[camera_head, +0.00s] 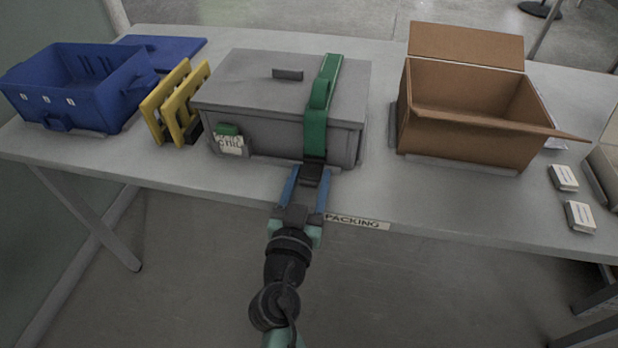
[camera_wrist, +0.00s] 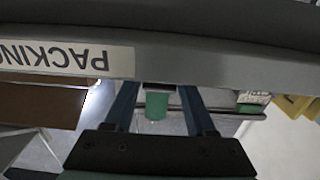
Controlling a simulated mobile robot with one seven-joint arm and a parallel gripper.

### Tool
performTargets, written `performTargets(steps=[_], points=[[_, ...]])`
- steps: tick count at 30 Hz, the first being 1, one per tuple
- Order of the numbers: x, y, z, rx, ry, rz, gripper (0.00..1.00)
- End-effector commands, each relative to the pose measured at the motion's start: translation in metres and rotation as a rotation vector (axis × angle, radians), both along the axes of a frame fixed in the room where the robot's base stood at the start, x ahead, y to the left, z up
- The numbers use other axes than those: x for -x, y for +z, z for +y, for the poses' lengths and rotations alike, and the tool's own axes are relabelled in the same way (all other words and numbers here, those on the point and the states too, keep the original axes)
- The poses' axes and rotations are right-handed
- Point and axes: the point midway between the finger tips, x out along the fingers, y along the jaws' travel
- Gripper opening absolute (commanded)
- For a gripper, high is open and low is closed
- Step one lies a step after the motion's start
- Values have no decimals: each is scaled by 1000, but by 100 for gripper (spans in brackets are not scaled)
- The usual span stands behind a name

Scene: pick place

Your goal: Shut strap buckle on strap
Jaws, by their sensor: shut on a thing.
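A green strap (camera_head: 318,100) runs over the lid of a grey lidded box (camera_head: 250,85) and down its front. A dark strap buckle (camera_head: 313,173) is at the strap's lower front end, by the box's bottom edge. My gripper (camera_head: 306,186) reaches in from the front, its blue fingers on either side of the buckle and shut on it. In the wrist view, the fingers (camera_wrist: 158,100) flank the green strap (camera_wrist: 156,106). I cannot tell whether the buckle's parts are joined, as the fingers partly hide it.
A blue crate (camera_head: 110,112) and yellow frames (camera_head: 163,103) stand left of the box. An open cardboard box (camera_head: 465,140) stands to the right, with small white-labelled packs (camera_head: 564,178) near it. The table's front edge carries a PACKING label (camera_head: 357,222) near my gripper.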

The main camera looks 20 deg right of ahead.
Motion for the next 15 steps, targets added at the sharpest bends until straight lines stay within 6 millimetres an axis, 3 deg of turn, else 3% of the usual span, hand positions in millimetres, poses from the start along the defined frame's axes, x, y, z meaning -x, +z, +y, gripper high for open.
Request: performTargets(steps=[15], points=[[0,11,0,-42,0,61,0]])
